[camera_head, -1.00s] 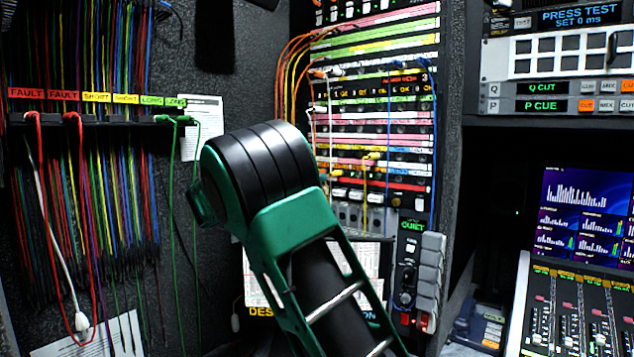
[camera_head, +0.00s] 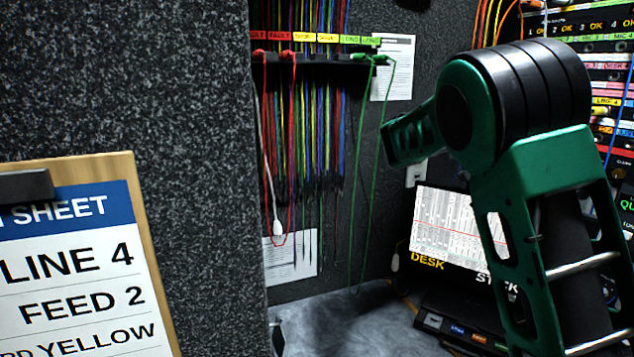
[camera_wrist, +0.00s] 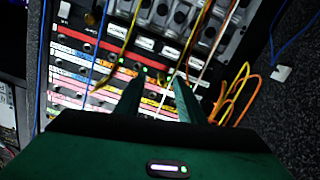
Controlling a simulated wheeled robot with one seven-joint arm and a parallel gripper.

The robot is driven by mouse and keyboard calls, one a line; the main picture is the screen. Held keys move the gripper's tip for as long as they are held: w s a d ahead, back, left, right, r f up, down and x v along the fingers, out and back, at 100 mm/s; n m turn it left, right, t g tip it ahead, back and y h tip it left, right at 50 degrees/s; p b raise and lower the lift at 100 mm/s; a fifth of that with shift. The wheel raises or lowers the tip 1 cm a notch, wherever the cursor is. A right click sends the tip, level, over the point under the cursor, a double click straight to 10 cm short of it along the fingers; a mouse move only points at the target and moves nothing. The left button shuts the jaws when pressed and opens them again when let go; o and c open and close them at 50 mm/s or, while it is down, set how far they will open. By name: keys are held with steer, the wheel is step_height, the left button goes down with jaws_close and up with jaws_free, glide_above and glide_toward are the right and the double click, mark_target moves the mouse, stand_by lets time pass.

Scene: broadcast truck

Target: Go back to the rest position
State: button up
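My gripper (camera_wrist: 159,80) shows in the wrist view with its two green fingers apart and a gap between them. I see nothing held between them. Beyond the fingers is the patch panel (camera_wrist: 110,68) with coloured label strips, which appears tilted in that view. Yellow, orange and white cables hang near the fingers; I cannot tell whether any touches them. In the head view my green and black arm fills the right side, bent at a joint, and the fingertips are not visible there.
A clipboard sheet (camera_head: 75,275) reading LINE 4, FEED 2 stands at the left, beside a grey textured wall (camera_head: 200,150). Coloured cables hang from a rack (camera_head: 320,59) behind. A paper chart (camera_head: 445,232) stands above the grey desk surface (camera_head: 350,318).

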steer(key=s+d+f+n+g+y, duration=0.1)
steer(key=s+d+f+y, duration=0.25)
steer(key=s+f, duration=0.45)
steer(key=s+d+f+g+y, duration=0.15)
steer(key=s+f+y, duration=0.25)
steer(key=s+f, duration=0.4)
steer(key=s+a+f+n+y, duration=0.1)
steer(key=s+a+f+y, duration=0.2)
steer(key=s+a, duration=0.3)
steer(key=s+a+f+n+g+y, duration=0.1)
steer(key=s+a+f+n+y, duration=0.1)
steer(key=s+a, duration=0.5)
steer(key=s+a+f+n+g+y, duration=0.1)
steer(key=s+a+f+y, duration=0.3)
steer(key=s, duration=1)
step_height(320, 180, down, 3)
steer(key=shift+a+r+n, duration=0.2)
steer(key=shift+a+n, duration=0.2)
steer(key=shift+a, duration=0.75)
steer(key=shift+w+f, duration=0.25)
steer(key=shift+w, duration=0.3)
